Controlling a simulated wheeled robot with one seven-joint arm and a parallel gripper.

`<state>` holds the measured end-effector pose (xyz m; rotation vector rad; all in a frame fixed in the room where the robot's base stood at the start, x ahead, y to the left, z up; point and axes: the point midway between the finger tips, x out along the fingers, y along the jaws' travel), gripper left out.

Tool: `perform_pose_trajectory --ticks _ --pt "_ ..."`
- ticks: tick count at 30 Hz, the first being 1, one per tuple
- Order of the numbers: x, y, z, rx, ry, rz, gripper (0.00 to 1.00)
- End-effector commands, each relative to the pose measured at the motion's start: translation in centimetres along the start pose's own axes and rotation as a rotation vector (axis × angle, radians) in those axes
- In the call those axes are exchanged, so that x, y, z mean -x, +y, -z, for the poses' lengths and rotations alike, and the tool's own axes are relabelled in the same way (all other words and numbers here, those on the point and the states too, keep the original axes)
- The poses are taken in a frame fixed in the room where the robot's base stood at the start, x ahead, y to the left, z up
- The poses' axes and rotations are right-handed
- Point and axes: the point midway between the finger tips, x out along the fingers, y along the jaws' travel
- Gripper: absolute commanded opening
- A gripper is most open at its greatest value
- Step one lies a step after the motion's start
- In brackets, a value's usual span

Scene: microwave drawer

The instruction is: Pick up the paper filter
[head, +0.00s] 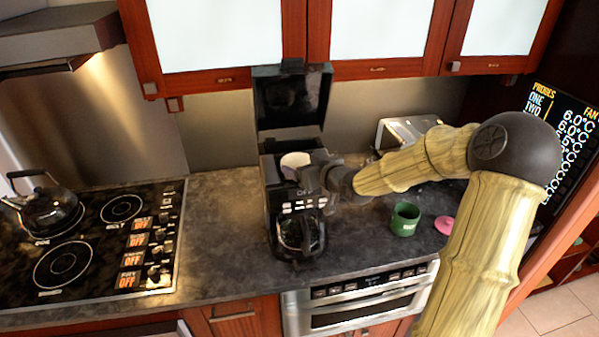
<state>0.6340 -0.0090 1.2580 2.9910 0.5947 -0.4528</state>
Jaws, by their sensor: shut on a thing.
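The white paper filter (293,159) shows at the open top of the black coffee maker (291,206), in the middle of the counter. The coffee maker's lid (290,98) stands upright, and its glass carafe (300,234) sits in front below. My gripper (308,169) reaches in from the right and is shut on the paper filter. The gripper hides part of the filter's right side. I cannot tell whether the filter still touches the inside of the coffee maker.
A green mug (404,219) and a pink round thing (444,225) stand on the counter to the right. A silver appliance, perhaps a toaster, (408,130) is behind my arm. A stove (92,240) with a kettle (46,212) is at left. Cabinets (375,70) hang above.

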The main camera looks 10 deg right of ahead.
Motion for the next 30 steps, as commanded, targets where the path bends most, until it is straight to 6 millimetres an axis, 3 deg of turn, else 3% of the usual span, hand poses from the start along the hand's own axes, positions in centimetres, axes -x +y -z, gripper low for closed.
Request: perform_pose_trajectory --ticks 5,11,24,30 --pt "0.1 0.1 0.4 0.0 0.001 -0.001 0.54" --pt "0.9 0.1 2.9 0.004 0.004 -0.003 0.54" --pt "4.2 0.2 13.5 -0.001 0.004 -0.003 0.54" --pt "5.0 0.1 16.3 -0.002 0.003 -0.001 0.54"
